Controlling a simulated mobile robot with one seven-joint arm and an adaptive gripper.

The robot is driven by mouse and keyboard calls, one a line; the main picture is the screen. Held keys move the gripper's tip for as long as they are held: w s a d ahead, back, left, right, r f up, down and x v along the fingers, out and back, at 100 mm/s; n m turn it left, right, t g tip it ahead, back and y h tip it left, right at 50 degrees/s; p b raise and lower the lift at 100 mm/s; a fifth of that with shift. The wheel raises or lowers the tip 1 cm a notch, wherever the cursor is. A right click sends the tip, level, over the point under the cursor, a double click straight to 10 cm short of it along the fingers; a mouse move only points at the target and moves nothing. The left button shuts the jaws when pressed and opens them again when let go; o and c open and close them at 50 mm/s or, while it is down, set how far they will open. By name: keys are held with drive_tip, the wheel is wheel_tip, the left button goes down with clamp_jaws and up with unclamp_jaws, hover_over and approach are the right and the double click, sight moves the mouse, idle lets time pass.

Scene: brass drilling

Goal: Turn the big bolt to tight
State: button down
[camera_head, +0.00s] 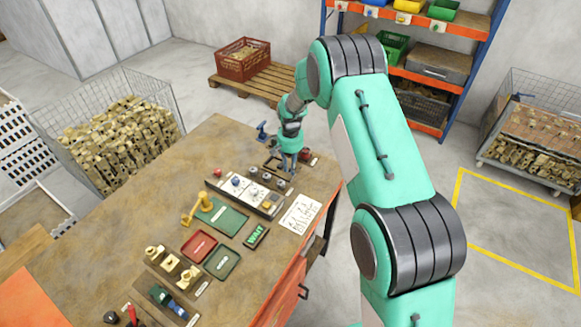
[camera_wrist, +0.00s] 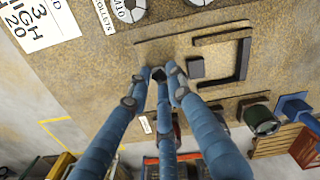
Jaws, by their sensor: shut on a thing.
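My gripper (camera_head: 289,166) is low over the far right part of the workbench. In the wrist view, its blue fingers (camera_wrist: 157,80) close together around a small dark piece (camera_wrist: 158,73), apparently the head of the big bolt. The fingers hide most of it, so its turn and any tight mark cannot be read. It is at the edge of a tan plate (camera_wrist: 187,45) on the bench. A black angled bracket (camera_wrist: 243,60) and a small dark block (camera_wrist: 195,68) are on the plate beside the fingers.
A panel with knobs (camera_head: 240,196) and a white sheet (camera_head: 300,213) lie near my gripper. A brass part (camera_head: 204,202), a green tray (camera_head: 222,262), a red tray (camera_head: 199,243) and a WAIT sign (camera_head: 257,237) are nearer. A blue-handled item (camera_head: 262,131) stands behind.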

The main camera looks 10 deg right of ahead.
drive_tip(key=c, duration=1.6)
unclamp_jaws()
drive_tip(key=shift+o, duration=0.2)
wheel_tip(320, 180, up, 12)
